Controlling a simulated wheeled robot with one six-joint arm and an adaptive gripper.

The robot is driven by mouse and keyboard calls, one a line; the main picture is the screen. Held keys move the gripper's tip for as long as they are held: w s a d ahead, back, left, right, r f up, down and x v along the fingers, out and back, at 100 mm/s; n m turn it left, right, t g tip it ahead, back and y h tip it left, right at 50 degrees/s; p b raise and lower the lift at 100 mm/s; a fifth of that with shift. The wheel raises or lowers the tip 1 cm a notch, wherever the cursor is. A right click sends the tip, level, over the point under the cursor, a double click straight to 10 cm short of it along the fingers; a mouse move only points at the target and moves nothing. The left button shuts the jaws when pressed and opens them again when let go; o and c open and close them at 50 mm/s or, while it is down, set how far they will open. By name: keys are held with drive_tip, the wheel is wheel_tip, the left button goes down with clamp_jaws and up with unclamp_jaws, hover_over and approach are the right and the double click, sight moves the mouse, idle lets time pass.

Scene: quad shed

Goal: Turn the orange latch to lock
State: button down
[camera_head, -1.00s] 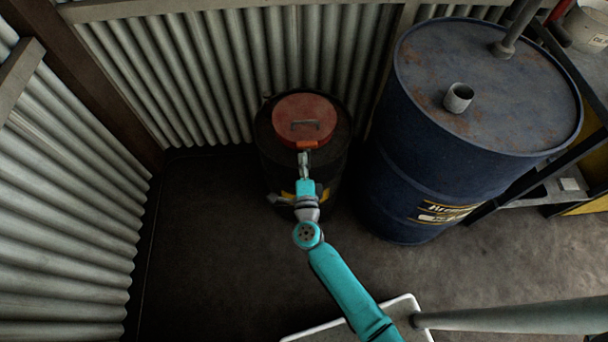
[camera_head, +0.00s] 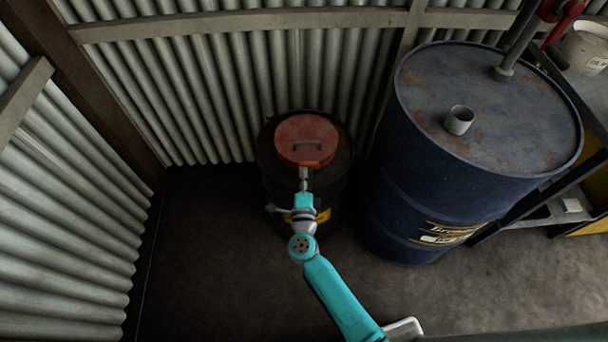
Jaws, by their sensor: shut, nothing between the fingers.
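The orange latch (camera_head: 311,163) shows as a small orange piece at the near edge of a round red lid (camera_head: 305,139). The lid has a dark handle on top and sits on a dark drum (camera_head: 335,185). My gripper (camera_head: 304,172) is shut and empty, its tip at the near side of the lid beside the latch. I cannot tell whether the tip touches the latch. My gripper and arm hide part of the drum's front and some of the latch's surroundings.
A large blue drum (camera_head: 420,190) with a rusty top and a short pipe stub (camera_head: 459,120) stands close on the right. Corrugated metal walls (camera_head: 200,90) close in behind and on the left. The dark floor (camera_head: 210,260) to the left is clear.

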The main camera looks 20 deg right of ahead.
drive_tip(key=shift+w+a+m+g+h, duration=0.15)
drive_tip(key=shift+m+g+h, duration=0.1)
drive_tip(key=shift+m+h, duration=0.25)
drive_tip(key=shift+w+a+m+g+h, duration=0.15)
drive_tip(key=shift+m+g+h, duration=0.15)
drive_tip(key=shift+h, duration=0.4)
drive_tip(key=w+m+g+h, duration=0.1)
drive_tip(key=m+g+h, duration=0.1)
drive_tip(key=w+m+g+h, duration=0.1)
drive_tip(key=m+g+h, duration=0.1)
drive_tip(key=g+h, duration=0.1)
drive_tip(key=w+m+g+h, duration=0.2)
drive_tip(key=m+h, duration=0.1)
drive_tip(key=shift+w+a, duration=0.1)
drive_tip(key=shift+a, duration=0.3)
